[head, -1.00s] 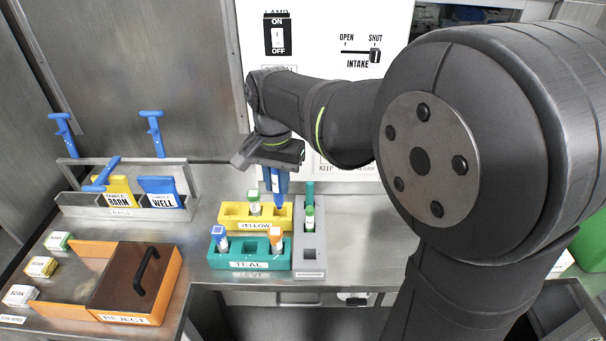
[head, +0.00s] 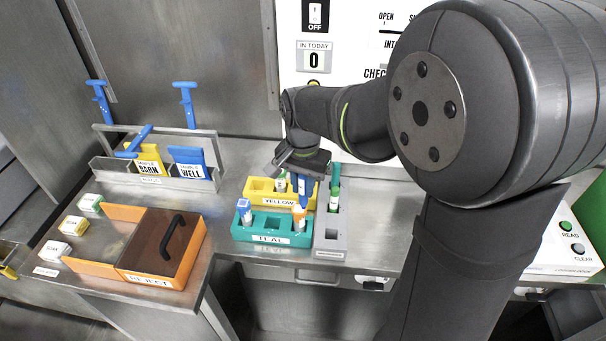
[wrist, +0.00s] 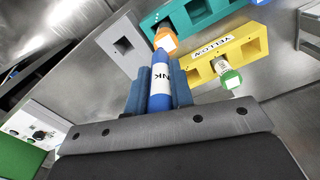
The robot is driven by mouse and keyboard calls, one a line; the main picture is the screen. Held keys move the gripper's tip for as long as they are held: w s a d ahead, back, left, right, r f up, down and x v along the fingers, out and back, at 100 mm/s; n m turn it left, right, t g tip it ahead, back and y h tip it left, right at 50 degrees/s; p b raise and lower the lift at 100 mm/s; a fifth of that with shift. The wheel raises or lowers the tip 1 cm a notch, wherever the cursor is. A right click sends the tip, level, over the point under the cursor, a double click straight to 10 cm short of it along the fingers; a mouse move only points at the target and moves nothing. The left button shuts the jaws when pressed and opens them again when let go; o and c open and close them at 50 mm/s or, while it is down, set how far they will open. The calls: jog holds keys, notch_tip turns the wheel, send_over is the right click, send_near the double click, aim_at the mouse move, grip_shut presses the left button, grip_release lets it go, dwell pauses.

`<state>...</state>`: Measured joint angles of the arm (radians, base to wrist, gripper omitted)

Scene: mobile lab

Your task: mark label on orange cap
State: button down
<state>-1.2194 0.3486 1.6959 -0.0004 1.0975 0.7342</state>
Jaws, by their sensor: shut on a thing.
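My gripper (head: 304,180) is shut on a blue marker pen, which also shows in the wrist view (wrist: 160,92) with a white band reading "INK". The pen points down. Its tip is at or just above the orange cap (head: 299,211) of a tube in the right end of the teal rack (head: 262,233). In the wrist view the orange cap (wrist: 166,41) lies right at the pen's tip, and a pale label patch shows beside it. I cannot tell whether tip and label touch.
A blue-capped tube (head: 244,206) stands at the teal rack's left. The yellow rack (head: 257,195) behind holds a green-capped tube (wrist: 232,79). An orange reject box (head: 190,262) stands left; bare steel lies between.

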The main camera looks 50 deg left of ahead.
jog(key=shift+s+a, duration=0.25)
jog(key=shift+a, duration=0.1)
jog(key=shift+s+a+f, duration=0.15)
jog(key=shift+s+a, duration=0.4)
jog(key=shift+w+d, duration=0.85)
jog(key=shift+d, duration=0.05)
jog(key=shift+s+a+f, duration=0.1)
jog(key=shift+s+a, duration=0.8)
jog(key=shift+w+d, duration=0.85)
jog(key=shift+s+a, duration=0.75)
jog(key=shift+w+d+r, duration=0.25)
jog(key=shift+w+d, duration=0.55)
jog(key=shift+w, duration=0.05)
jog(key=shift+s+r, duration=0.1)
jog(key=shift+r, duration=3.75)
